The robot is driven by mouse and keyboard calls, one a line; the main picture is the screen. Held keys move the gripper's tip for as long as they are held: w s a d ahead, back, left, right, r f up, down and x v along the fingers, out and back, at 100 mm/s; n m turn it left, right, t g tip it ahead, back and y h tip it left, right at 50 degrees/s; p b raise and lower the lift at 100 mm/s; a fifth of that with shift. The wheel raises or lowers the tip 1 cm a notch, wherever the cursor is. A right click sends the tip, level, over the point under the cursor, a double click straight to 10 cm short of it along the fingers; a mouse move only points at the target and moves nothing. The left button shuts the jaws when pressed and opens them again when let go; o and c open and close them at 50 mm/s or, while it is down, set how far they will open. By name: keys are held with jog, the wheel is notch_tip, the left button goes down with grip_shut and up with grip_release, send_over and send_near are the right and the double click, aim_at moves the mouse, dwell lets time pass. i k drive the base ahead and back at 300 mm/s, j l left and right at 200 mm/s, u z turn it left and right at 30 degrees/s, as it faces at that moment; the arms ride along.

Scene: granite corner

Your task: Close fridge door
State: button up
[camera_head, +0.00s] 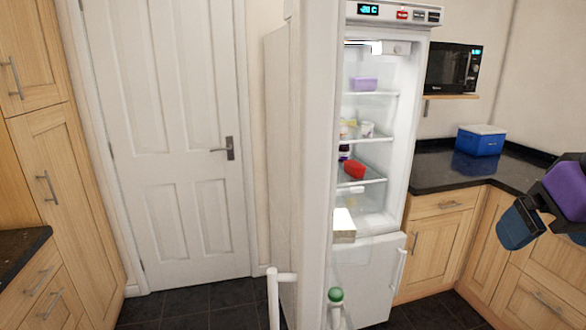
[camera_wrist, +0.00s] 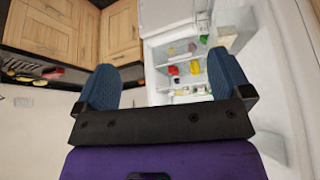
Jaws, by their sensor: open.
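The fridge (camera_head: 420,130) stands in the middle of the head view with its upper compartment exposed. Its tall white door (camera_head: 314,150) stands wide open toward me, seen nearly edge-on, with a white handle (camera_head: 274,295) low at its left. In the wrist view the fridge's lit shelves (camera_wrist: 160,88) show between the fingers, and a white panel that looks like the door (camera_wrist: 275,80) runs along the right. My gripper (camera_wrist: 167,82) is open and empty. In the head view the gripper (camera_head: 530,215) is at the right edge, apart from the door; part of it is cut off.
Food items, including a red one (camera_head: 354,169), sit on the shelves. The lower fridge door (camera_head: 372,280) looks shut. A dark counter (camera_head: 435,170) with a blue box (camera_head: 481,140) lies right of the fridge, below a microwave (camera_head: 452,68). A white room door (camera_head: 165,130) is at left.

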aim_at(317, 93)
jog(key=k+j, duration=0.1)
jog(key=j, duration=0.8)
jog(key=k+j, duration=0.15)
jog(key=j, duration=0.3)
jog(key=i+j+z, duration=0.1)
jog(key=i, duration=0.1)
